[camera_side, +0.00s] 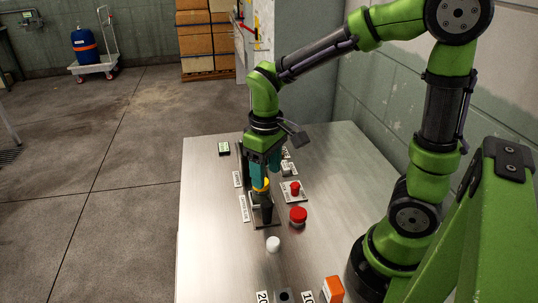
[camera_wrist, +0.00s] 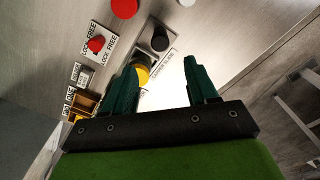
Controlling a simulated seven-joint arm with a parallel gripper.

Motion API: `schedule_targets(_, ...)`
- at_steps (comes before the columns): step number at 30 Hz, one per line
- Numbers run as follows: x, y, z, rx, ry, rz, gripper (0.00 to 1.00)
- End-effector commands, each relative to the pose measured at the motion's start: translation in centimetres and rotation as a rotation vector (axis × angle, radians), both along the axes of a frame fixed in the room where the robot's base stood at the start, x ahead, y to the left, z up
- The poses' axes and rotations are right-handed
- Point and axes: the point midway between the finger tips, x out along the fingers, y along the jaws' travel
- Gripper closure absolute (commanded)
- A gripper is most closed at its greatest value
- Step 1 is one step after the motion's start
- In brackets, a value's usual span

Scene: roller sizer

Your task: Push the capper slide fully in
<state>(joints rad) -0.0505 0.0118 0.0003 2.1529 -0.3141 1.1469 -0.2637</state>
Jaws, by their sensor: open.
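The capper slide is a dark narrow unit on the steel table, with a black upright post (camera_side: 267,214) at its near end and a yellow piece (camera_side: 261,184) further back. In the wrist view the black post (camera_wrist: 160,41) stands beyond my fingertips, beside a white "capper slide" label (camera_wrist: 167,66). The yellow piece (camera_wrist: 142,73) shows beside my left finger and is partly hidden by it. My gripper (camera_side: 263,168) points down above the far part of the slide. Its two teal fingers (camera_wrist: 160,64) are apart with nothing held between them. Whether a finger touches the yellow piece, I cannot tell.
A red knob (camera_side: 295,188) on a "lock free" plate and a red mushroom button (camera_side: 298,215) stand right of the slide. A white round piece (camera_side: 273,244) is nearer the camera. An orange block (camera_side: 333,289) stands at the front. The table's right rear is clear.

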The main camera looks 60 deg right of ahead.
Motion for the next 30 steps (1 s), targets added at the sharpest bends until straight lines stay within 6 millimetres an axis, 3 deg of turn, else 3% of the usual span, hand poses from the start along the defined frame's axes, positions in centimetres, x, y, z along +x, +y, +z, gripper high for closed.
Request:
schedule_targets(9,-0.2,0.0,-7.2,0.0,0.007,-0.002,0.42)
schedule_targets(15,-0.2,0.0,-10.8,0.0,0.004,-0.002,0.42)
schedule_targets(21,0.0,0.0,-12.6,0.0,-0.001,-0.002,0.42)
schedule_targets(30,0.0,0.0,-12.9,0.0,-0.002,-0.003,0.42)
